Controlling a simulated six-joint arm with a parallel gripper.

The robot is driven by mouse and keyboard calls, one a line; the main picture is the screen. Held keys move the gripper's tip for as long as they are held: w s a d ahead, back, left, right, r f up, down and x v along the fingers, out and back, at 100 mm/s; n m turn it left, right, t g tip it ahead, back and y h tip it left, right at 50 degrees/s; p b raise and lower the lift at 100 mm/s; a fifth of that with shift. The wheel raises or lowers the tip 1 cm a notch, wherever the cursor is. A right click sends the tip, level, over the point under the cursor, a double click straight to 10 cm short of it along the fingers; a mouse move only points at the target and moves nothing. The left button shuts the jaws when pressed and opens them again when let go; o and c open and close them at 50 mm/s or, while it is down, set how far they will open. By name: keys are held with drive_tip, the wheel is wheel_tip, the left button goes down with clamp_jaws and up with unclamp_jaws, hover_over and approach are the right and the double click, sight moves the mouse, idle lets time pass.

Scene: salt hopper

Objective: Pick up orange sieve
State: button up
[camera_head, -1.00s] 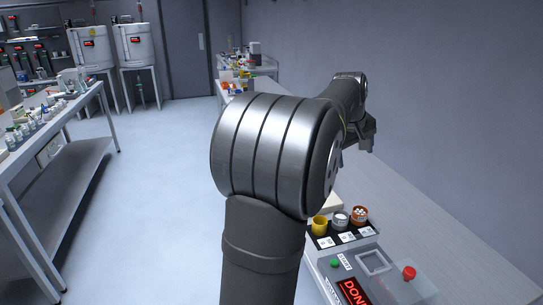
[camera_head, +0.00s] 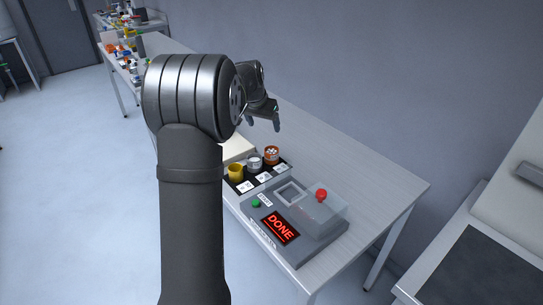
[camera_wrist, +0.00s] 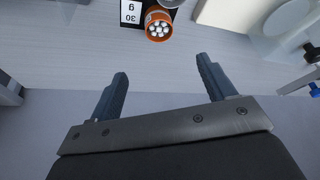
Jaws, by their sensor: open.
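The orange sieve (camera_head: 271,154) is a small round orange cup with white pieces in it. It stands at the right end of a row of three cups on a black strip at the back of the grey machine. In the wrist view the orange sieve (camera_wrist: 158,31) is near the top centre, beyond my fingertips, beside a label card. My gripper (camera_head: 265,122) is open and empty above the table, behind the cups in the head view. In the wrist view my gripper (camera_wrist: 162,67) has its two fingers spread, with bare table between them. Nothing touches the sieve.
A yellow cup (camera_head: 236,172) and a grey cup (camera_head: 255,163) stand left of the sieve. The machine (camera_head: 300,258) has a "DONE" display, a clear cover and a red knob (camera_head: 321,195). The table (camera_head: 375,178) is clear to the right.

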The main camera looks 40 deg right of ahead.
sight(271, 150)
drive_tip(key=x, duration=1.7)
drive_tip(key=shift+f, duration=0.35)
drive_tip(key=c, duration=1.1)
